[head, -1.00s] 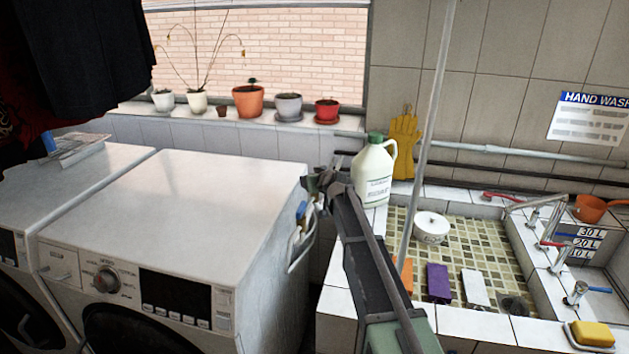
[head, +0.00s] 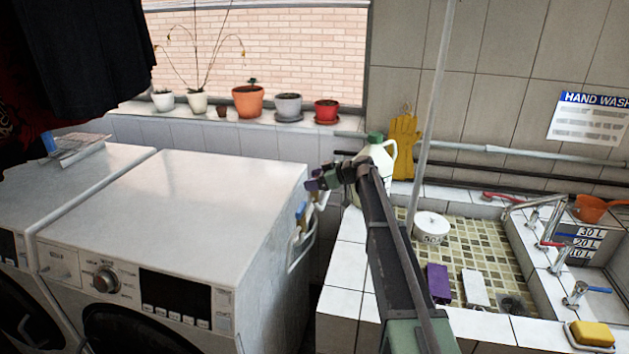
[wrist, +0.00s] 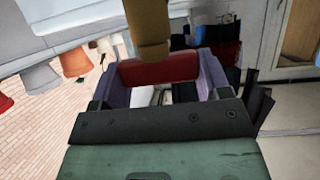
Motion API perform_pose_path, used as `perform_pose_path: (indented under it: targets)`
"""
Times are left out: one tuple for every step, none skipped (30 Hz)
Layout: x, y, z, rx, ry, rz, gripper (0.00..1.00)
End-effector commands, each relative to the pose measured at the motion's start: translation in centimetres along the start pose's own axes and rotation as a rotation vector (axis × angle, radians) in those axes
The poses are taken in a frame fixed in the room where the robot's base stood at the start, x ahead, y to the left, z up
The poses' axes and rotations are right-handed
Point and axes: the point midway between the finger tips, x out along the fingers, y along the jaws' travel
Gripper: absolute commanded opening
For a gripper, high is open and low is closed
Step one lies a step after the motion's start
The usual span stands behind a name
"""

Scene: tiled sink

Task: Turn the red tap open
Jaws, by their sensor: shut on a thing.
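My gripper (head: 318,183) is far left of both, above the gap beside the washing machine and in front of the jug. Its purple fingers point left in the head view. In the wrist view my gripper (wrist: 160,75) is shut on a dark red bar (wrist: 158,69) held across the fingers. A tan piece (wrist: 148,22) shows beyond it. What the bar belongs to is unclear.
A white jug (head: 385,165) stands behind my arm. Blue-handled taps (head: 598,290) are nearby. The washing machine top (head: 190,190) is clear.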

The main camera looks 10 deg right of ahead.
Motion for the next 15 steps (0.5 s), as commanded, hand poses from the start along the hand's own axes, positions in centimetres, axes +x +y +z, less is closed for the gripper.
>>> perform_pose_path:
  targets:
    - [0.01,0.09,0.08,-0.008,-0.003,-0.018,0.47]
    - [0.00,0.09,0.08,-0.013,-0.003,-0.028,0.47]
    - [0.00,0.07,0.08,-0.018,-0.003,-0.041,0.47]
    - [0.00,0.04,0.09,-0.021,-0.003,-0.050,0.47]
    - [-0.01,0.04,0.09,-0.023,-0.003,-0.056,0.47]
    - [-0.01,0.03,0.09,-0.027,-0.003,-0.064,0.47]
    - [-0.02,0.01,0.10,-0.029,-0.003,-0.070,0.47]
    - [-0.02,-0.01,0.10,-0.031,-0.003,-0.074,0.47]
    - [-0.02,-0.03,0.11,-0.033,-0.003,-0.079,0.47]
    - [-0.02,-0.04,0.11,-0.034,-0.003,-0.081,0.47]
    - [-0.03,-0.05,0.11,-0.035,-0.004,-0.083,0.47]
    - [-0.03,-0.06,0.12,-0.036,-0.004,-0.084,0.47]
    - [-0.03,-0.06,0.12,-0.036,-0.004,-0.085,0.47]
    - [-0.03,-0.06,0.12,-0.036,-0.004,-0.085,0.47]
    - [-0.03,-0.08,0.12,-0.036,-0.004,-0.086,0.47]
